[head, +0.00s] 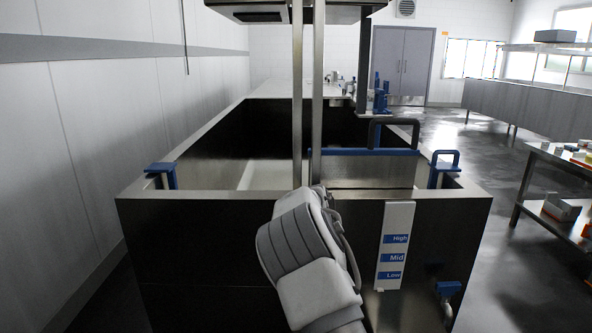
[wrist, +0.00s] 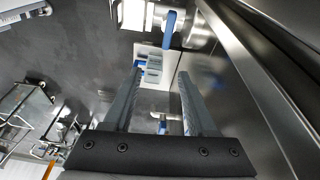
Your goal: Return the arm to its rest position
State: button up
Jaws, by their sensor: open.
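My gripper (wrist: 159,73) shows in the wrist view with its two grey fingers apart and nothing between them. Beyond the fingers lie a pale panel with grey-blue patches and a blue handle (wrist: 170,27). In the head view my arm rises from the bottom centre in front of the near wall of a large dark metal vat (head: 200,240). My gripper cannot be made out there. A metal plate with a blue top edge and a dark handle (head: 372,170) stands at the vat's near right side.
A High, Mid and Low level sign (head: 394,245) is on the vat's near wall, right of my arm. A blue-handled valve (head: 448,289) sticks out lower right. Two upright posts stand at the vat's middle. A side table (head: 555,158) stands right across open floor (head: 440,155).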

jog(key=s+d+r+n+t+y, duration=0.3)
jog(key=s+r+n, duration=0.5)
jog(key=s+r, duration=0.95)
jog(key=s+r+n+t, duration=0.25)
jog(key=s+n, duration=0.65)
jog(key=s, duration=1)
notch_tip(320, 180, up, 22)
jog(key=s+p, duration=0.1)
jog(key=p, duration=2.2)
jog(key=shift+d+r, duration=0.15)
jog(key=shift+d, duration=0.3)
